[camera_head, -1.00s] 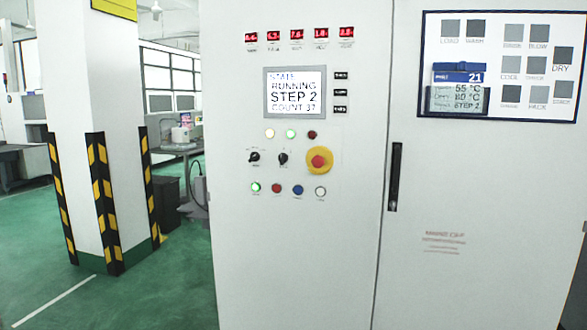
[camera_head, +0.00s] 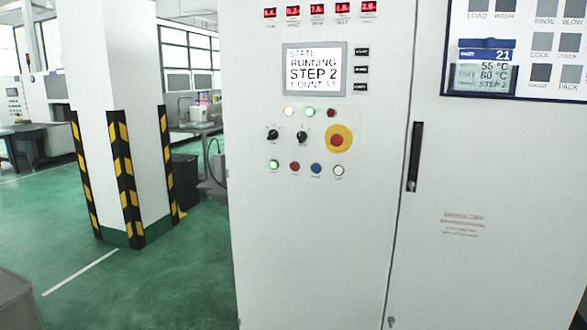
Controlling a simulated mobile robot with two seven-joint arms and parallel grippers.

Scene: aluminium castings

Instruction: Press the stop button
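A white control cabinet (camera_head: 320,240) stands ahead in the head view. Its screen (camera_head: 314,69) reads STATE RUNNING, STEP 2, with a count line below. Under the screen is a row of small lamps, then two black knobs (camera_head: 272,134) and a red mushroom button (camera_head: 337,140) on a yellow disc. The bottom row holds a lit green button (camera_head: 274,164), a red button (camera_head: 295,166), a blue button (camera_head: 316,168) and a white button (camera_head: 338,171). Their labels are too small to read. Neither of my grippers is in view.
A cabinet door with a black handle (camera_head: 414,156) and a dark-framed board (camera_head: 520,50) is at right. A white pillar (camera_head: 120,60) with black-and-yellow corner guards stands at left. Green floor (camera_head: 170,280) lies open between. A grey object (camera_head: 15,300) shows at the lower left edge.

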